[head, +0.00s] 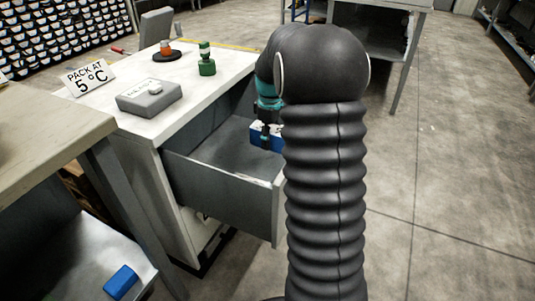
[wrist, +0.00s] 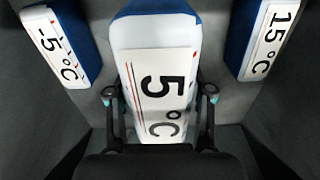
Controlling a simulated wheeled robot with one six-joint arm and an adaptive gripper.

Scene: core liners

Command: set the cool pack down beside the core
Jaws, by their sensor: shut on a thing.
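My gripper (wrist: 158,97) is shut on a blue and white cool pack (wrist: 160,65) marked 5°C, its fingers along both sides. In the head view the gripper, partly hidden by my arm, is over the open drawer (head: 222,184), with the blue of the pack (head: 257,138) showing below it. A -5°C pack (wrist: 55,45) lies to the left and a 15°C pack (wrist: 269,40) to the right in the wrist view. A grey box (head: 150,97) with a label lies on the white cabinet top. I cannot tell whether the core is in it.
A sign reading PACK AT 5°C (head: 88,77) stands on the cabinet top (head: 190,111). A green bottle-like object (head: 206,62) and an orange item on a black disc (head: 166,52) stand behind the box. A blue object (head: 121,282) lies on a low shelf.

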